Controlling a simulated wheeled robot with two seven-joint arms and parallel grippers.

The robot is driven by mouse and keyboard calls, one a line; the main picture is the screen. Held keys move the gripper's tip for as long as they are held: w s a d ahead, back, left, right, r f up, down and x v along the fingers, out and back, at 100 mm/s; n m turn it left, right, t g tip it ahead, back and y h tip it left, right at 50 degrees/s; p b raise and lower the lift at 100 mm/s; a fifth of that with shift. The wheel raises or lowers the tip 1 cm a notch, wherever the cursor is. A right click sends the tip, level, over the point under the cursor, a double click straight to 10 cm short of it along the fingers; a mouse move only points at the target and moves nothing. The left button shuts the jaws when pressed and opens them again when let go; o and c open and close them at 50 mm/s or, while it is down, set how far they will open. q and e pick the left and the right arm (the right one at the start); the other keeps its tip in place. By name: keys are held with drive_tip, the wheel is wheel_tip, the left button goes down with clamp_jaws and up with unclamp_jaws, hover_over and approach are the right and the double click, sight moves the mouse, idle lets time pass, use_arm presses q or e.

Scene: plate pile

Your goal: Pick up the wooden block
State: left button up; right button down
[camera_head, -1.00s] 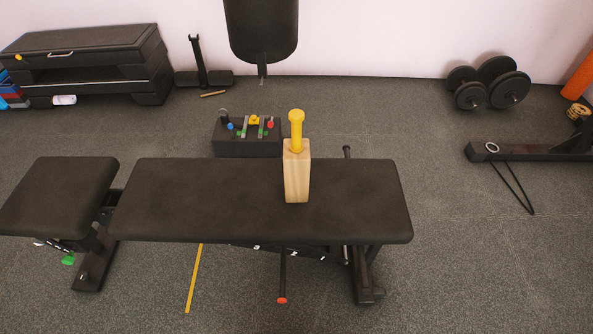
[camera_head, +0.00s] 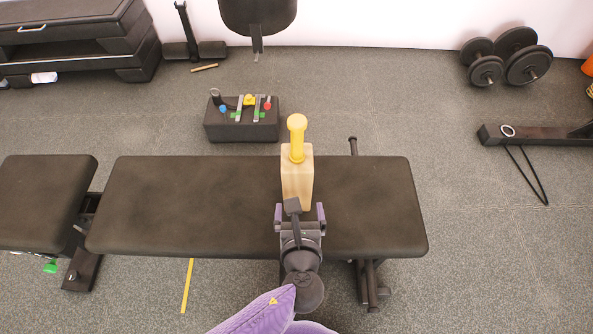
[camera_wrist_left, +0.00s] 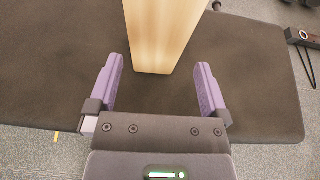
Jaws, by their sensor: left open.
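The pale wooden block (camera_head: 297,180) stands upright on the black bench (camera_head: 190,200). A yellow peg-like piece (camera_head: 297,135) with a round head sits on its top. My left gripper (camera_head: 300,212) is at the near side of the block, above the bench, with its purple fingers apart and empty. In the left wrist view the block (camera_wrist_left: 163,35) rises ahead, lined up between the two open fingers (camera_wrist_left: 160,75), with a gap on each side. It is unclear whether the fingertips reach past its near face. My right gripper is not in view.
A black box (camera_head: 243,124) with small coloured items stands on the floor behind the bench. Dumbbells (camera_head: 505,58) lie at the back right. A separate black seat (camera_head: 45,200) adjoins the bench on the left. The bench top beside the block is clear.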

sight(297, 191)
use_arm(q)
drive_tip(key=b+x, duration=0.2)
drive_tip(key=x, duration=0.1)
drive_tip(key=f+b+x, duration=0.1)
drive_tip(key=b+x, duration=0.1)
drive_tip(key=x, duration=0.1)
drive_tip(key=shift+s+a, duration=0.1)
drive_tip(key=shift+a, duration=0.05)
drive_tip(key=shift+w+r, duration=0.1)
drive_tip(key=shift+w, duration=0.2)
drive_tip(key=shift+r, duration=0.2)
clamp_jaws()
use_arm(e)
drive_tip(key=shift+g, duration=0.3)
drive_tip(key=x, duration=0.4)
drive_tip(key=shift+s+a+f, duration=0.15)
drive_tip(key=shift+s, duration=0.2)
